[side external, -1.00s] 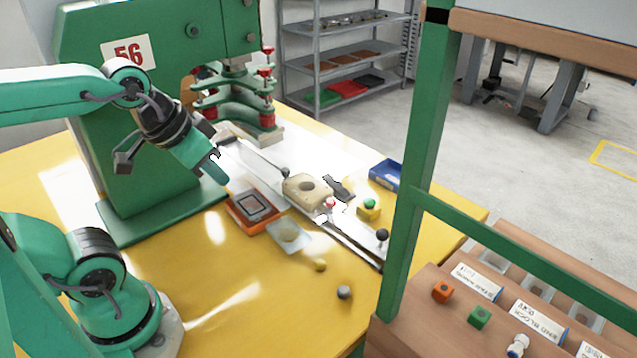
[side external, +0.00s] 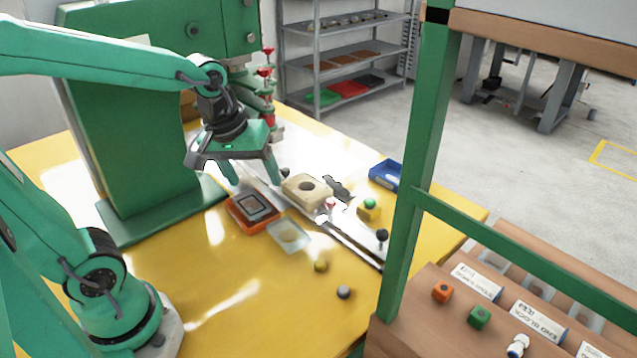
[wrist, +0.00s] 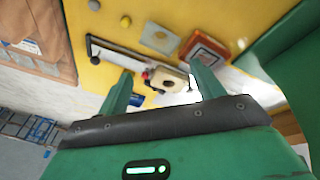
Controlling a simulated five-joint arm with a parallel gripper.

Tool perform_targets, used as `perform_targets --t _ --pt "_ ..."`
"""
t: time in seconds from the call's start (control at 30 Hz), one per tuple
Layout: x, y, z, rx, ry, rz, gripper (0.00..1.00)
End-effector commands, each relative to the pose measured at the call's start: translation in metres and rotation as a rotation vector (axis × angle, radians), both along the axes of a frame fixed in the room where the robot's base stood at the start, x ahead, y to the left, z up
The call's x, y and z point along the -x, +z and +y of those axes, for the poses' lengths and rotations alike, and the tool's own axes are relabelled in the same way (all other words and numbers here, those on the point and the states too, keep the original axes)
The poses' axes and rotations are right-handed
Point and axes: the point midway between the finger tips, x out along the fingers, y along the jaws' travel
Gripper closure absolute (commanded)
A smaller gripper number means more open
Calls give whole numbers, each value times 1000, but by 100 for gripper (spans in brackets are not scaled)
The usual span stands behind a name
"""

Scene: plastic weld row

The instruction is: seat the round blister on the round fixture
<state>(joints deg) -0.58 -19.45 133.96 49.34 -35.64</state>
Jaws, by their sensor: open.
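The round blister (side external: 289,236), a clear flat sheet with a round cup, lies on the yellow table in front of the slide rail. It also shows near the top of the wrist view (wrist: 158,37). The round fixture (side external: 301,181), a beige block with a dark round recess, sits on the rail and is empty. In the wrist view the fixture (wrist: 178,84) shows between my fingers, farther off. My gripper (side external: 252,174) is open and empty, pointing down above the rail, left of the fixture and behind the orange tray.
A yellow knob (side external: 320,266) and a grey knob (side external: 343,292) stand in front. A green press (side external: 140,140) rises behind. A green post (side external: 409,150) stands right.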

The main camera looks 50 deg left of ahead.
Motion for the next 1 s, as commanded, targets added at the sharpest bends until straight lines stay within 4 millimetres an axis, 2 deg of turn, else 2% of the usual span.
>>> perform_targets --t 0.3,0.63,0.8,1.0 --pt "-38 -42 2 80 364 127 33" --pt "-67 -93 5 119 726 233 33" --pt "-74 -108 6 122 827 259 33" --pt "-76 -112 6 124 857 263 33"
